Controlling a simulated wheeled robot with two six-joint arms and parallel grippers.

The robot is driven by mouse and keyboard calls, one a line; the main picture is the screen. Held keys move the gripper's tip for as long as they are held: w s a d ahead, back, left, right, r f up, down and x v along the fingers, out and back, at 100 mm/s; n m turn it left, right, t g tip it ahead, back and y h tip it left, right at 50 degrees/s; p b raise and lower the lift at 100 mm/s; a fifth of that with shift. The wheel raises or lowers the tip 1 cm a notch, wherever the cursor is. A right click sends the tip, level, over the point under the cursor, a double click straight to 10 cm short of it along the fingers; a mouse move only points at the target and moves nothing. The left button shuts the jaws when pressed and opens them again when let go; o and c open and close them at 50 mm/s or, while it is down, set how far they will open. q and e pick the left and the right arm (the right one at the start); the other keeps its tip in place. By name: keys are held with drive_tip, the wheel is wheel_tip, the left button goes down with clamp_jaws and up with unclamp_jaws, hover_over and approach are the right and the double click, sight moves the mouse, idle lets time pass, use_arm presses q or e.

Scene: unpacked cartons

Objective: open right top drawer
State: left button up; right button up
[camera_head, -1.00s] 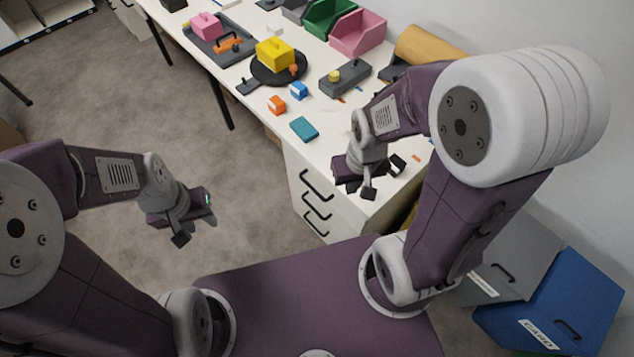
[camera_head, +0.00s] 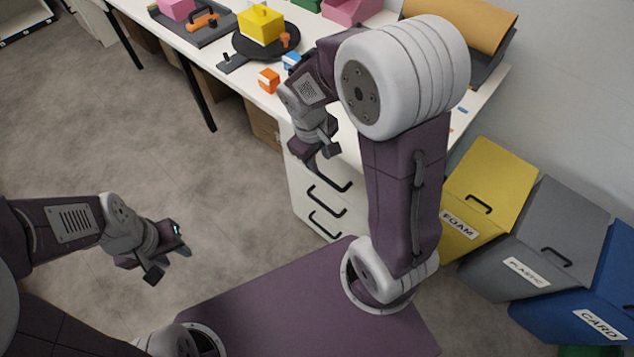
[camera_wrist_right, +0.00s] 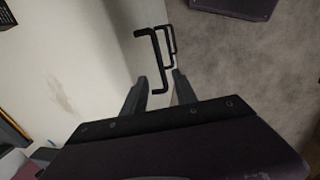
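The white drawer unit (camera_head: 305,192) stands under the right end of the white table, with three black bar handles on its front. The top drawer's handle (camera_head: 338,184) is partly hidden behind my right gripper (camera_head: 322,160). In the right wrist view the top handle (camera_wrist_right: 155,50) lies just ahead of my right gripper (camera_wrist_right: 159,88), whose two fingers are apart and empty. The handle's near end reaches towards the gap between the fingertips; contact cannot be told. The drawers look shut. My left gripper (camera_head: 170,262) is open and empty over the floor at left.
A yellow FOAM bin (camera_head: 490,170), a grey PLASTIC bin (camera_head: 560,220) and a blue CARD bin (camera_head: 610,270) stand at right. Open floor lies left of the drawers.

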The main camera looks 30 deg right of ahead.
sight(324, 177)
drive_tip(key=f+b, duration=0.1)
drive_tip(key=f, duration=0.2)
drive_tip(key=d+f+b, duration=0.1)
drive_tip(key=f, duration=0.1)
drive_tip(key=f+b, duration=0.1)
drive_tip(key=f, duration=0.2)
drive_tip(key=shift+w+d+f+b, duration=0.3)
drive_tip(key=shift+f, duration=0.05)
clamp_jaws()
idle(1.0)
